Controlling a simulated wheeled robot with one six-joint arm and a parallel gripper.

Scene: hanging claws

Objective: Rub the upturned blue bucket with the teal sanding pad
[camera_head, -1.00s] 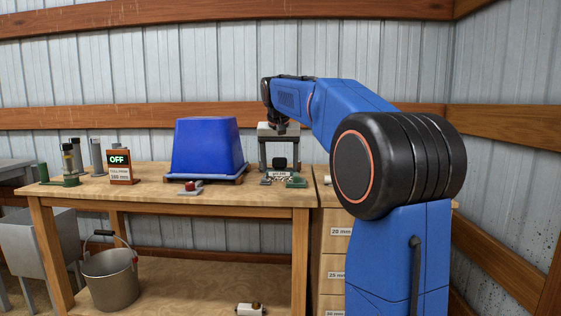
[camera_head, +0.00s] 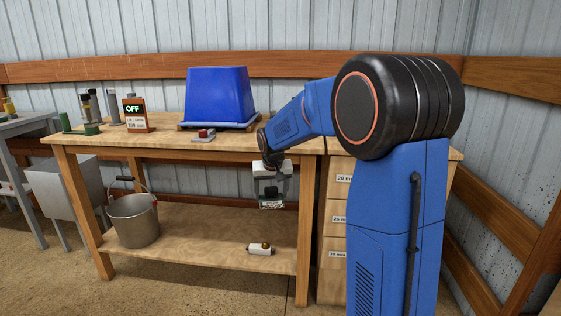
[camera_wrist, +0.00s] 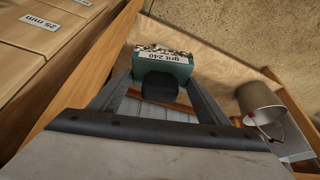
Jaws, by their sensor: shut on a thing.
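In the wrist view the pad (camera_wrist: 172,66) sits at the fingertips, with a white "grit 240" label and a speckled face. A dark block (camera_wrist: 160,86) shows between the fingers. The bucket is outside the wrist view.
A metal pail (camera_head: 133,219) and a small pale item (camera_head: 260,249) are on the lower shelf. A drawer unit (camera_head: 335,210) stands close on the right.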

